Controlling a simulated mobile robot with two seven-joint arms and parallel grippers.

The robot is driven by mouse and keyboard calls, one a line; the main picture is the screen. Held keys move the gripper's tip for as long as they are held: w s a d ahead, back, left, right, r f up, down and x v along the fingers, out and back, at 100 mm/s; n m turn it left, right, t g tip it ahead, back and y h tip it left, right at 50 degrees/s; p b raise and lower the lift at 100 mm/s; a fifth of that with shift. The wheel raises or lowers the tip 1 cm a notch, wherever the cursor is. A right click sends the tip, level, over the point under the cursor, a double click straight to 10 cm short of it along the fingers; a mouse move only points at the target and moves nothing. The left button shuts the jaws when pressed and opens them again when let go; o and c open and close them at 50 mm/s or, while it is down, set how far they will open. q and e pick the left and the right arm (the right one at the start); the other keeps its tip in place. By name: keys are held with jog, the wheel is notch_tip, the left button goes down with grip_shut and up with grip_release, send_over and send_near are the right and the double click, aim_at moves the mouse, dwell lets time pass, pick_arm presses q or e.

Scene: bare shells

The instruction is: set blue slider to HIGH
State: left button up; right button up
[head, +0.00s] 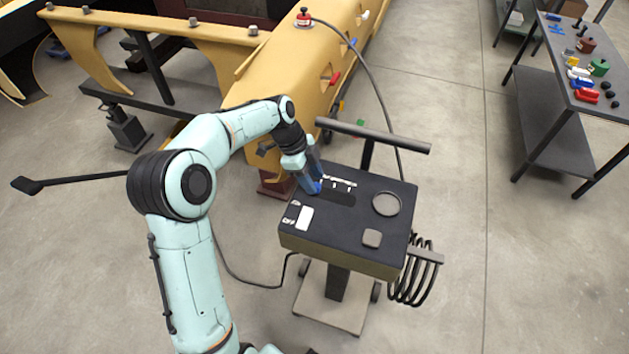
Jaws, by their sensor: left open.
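A cart with a dark control box (340,225) on top stands in the middle of the head view. A slider panel with white marks (338,184) lies along the back of its top. The blue slider (317,187) shows only as a bit of blue at the left end of this panel, beside my fingertips. My left gripper (314,188) is open and points down over the left end of the panel. Its fingers hide part of the slider, and I cannot tell whether they touch it. My right gripper is not in view.
The box top also bears a round dial (386,203), a square pad (372,238) and a white label (305,217). A push bar (372,136) rises behind it. A coiled hose (416,275) hangs at its right. A yellow shell (300,65) stands behind.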

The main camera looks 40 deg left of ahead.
aim_at(352, 201)
pick_arm(q)
jog(key=shift+x, duration=0.75)
grip_shut()
jog(key=d, duration=0.2)
jog(key=w+d, duration=0.1)
jog(key=d, duration=0.2)
jog(key=w+d+b, duration=0.1)
jog(key=d, duration=0.2)
jog(key=shift+w, duration=0.25)
grip_release()
jog(key=shift+d, duration=0.1)
jog(key=p+v, duration=0.1)
jog(key=v, duration=1.2)
jog(key=shift+r, duration=0.2)
jog(key=shift+w, duration=0.1)
